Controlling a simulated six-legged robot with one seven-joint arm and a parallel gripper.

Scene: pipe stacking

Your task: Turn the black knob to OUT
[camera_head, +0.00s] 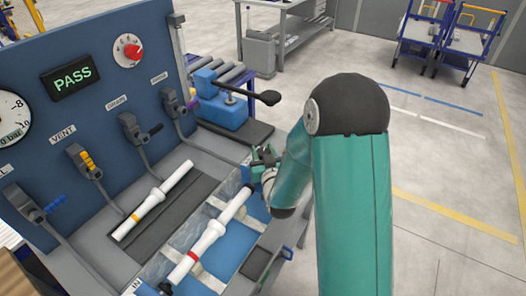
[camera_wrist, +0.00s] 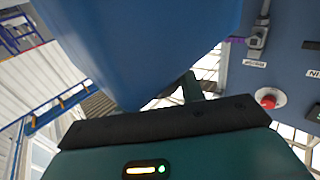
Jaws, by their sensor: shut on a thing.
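My gripper (camera_head: 264,164) is low at the right end of the blue test bench, shut on a small dark part. That part looks like the black knob, but the fingers and my arm mostly hide it. The knob's pointer and an OUT mark do not show. An IN label (camera_head: 136,285) shows at the bench's lower left. A white pipe (camera_head: 209,239) with a red band and dark ends lies in the blue trough, its upper end near my gripper. In the wrist view a large blue surface (camera_wrist: 145,45) fills the centre and hides the fingertips.
A second white pipe (camera_head: 153,202) with a yellow band lies on the dark tray. The panel carries a lit PASS display (camera_head: 73,79), a red knob (camera_head: 128,50) and several levers. Floor at right is open.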

